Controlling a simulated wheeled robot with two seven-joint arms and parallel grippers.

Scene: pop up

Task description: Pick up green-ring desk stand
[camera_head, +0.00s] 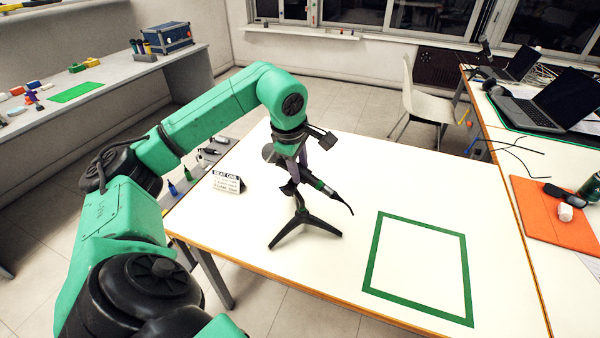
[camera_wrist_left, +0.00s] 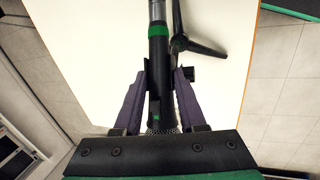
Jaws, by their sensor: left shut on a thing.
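The green-ring desk stand (camera_head: 304,222) is a black microphone on a three-legged black base over the white table. The microphone is tilted, with a cable at its lower right end. I cannot tell whether the legs touch the table. In the left wrist view, the black microphone body (camera_wrist_left: 158,55) with its green ring (camera_wrist_left: 158,31) runs between my purple fingers. My left gripper (camera_head: 291,172) is shut on it from above; it also shows in the left wrist view (camera_wrist_left: 160,78). The mesh head is partly hidden by the gripper. My right gripper is not in view.
A small printed card (camera_head: 228,181) stands left of the stand. A green square outline (camera_head: 418,222) marks the table to the right, empty inside. An orange mat (camera_head: 548,205) and laptops lie on the right-hand table. A white chair (camera_head: 425,100) stands behind.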

